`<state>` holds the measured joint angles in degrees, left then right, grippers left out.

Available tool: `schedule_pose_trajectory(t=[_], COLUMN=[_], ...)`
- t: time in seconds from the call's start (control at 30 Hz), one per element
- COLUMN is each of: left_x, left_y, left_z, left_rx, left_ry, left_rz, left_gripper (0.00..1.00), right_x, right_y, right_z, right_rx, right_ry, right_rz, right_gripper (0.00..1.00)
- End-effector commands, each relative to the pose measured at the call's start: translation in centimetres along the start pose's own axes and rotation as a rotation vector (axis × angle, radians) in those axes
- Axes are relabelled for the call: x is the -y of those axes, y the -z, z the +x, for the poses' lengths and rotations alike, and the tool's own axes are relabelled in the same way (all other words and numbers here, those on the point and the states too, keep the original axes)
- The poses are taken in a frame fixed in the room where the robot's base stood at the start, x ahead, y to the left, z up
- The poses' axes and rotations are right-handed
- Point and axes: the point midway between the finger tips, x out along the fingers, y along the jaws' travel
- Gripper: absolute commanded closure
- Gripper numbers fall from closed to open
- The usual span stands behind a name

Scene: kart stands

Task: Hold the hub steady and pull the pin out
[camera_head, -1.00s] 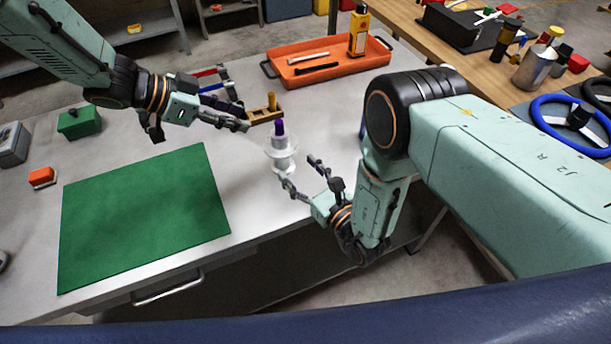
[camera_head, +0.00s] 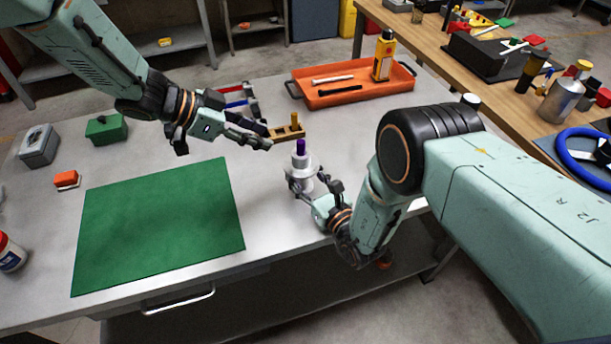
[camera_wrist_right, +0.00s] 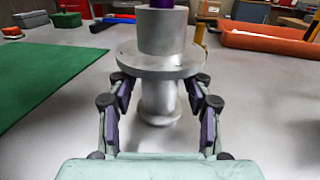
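The hub (camera_head: 300,169) is a pale grey flanged piece standing upright on the table; it also shows in the right wrist view (camera_wrist_right: 160,60). A purple pin (camera_head: 300,147) sticks up from its top, and its lower end is hidden in the hub. My right gripper (camera_head: 312,186) is low at the hub. In the right wrist view its open fingers (camera_wrist_right: 160,88) stand on both sides of the lower stem, below the flange, with gaps visible. My left gripper (camera_head: 268,137) is open and empty, up and left of the pin, apart from it.
A wooden block with a brass peg (camera_head: 287,132) stands just behind the hub. An orange tray (camera_head: 352,98) holding a yellow bottle (camera_head: 383,55) is farther back. A green mat (camera_head: 158,227) lies left. The table's front edge is close below the hub.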

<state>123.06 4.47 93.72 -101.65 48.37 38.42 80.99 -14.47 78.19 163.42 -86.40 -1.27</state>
Motion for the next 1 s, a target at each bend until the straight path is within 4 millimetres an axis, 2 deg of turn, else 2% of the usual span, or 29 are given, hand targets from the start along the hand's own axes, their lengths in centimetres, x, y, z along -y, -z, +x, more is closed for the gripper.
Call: schedule_pose_trajectory(t=[0.07, 0.53, 1.0], left_x=[0.0, 0.0, 0.0], left_y=[0.0, 0.0, 0.0], left_z=[0.0, 0.0, 0.0], left_rx=[0.0, 0.0, 0.0], left_ry=[0.0, 0.0, 0.0], left_rz=[0.0, 0.0, 0.0], left_gripper=[0.62, 0.62, 0.62], right_x=[-0.01, 0.0, 0.0], right_y=[0.0, -0.02, -0.05], right_z=[-0.01, 0.0, 0.01], right_rx=[0.0, 0.001, 0.001], right_ry=[0.0, 0.0, 0.0], right_rz=[0.0, 0.0, 0.0], right_gripper=[0.59, 0.99, 1.0])
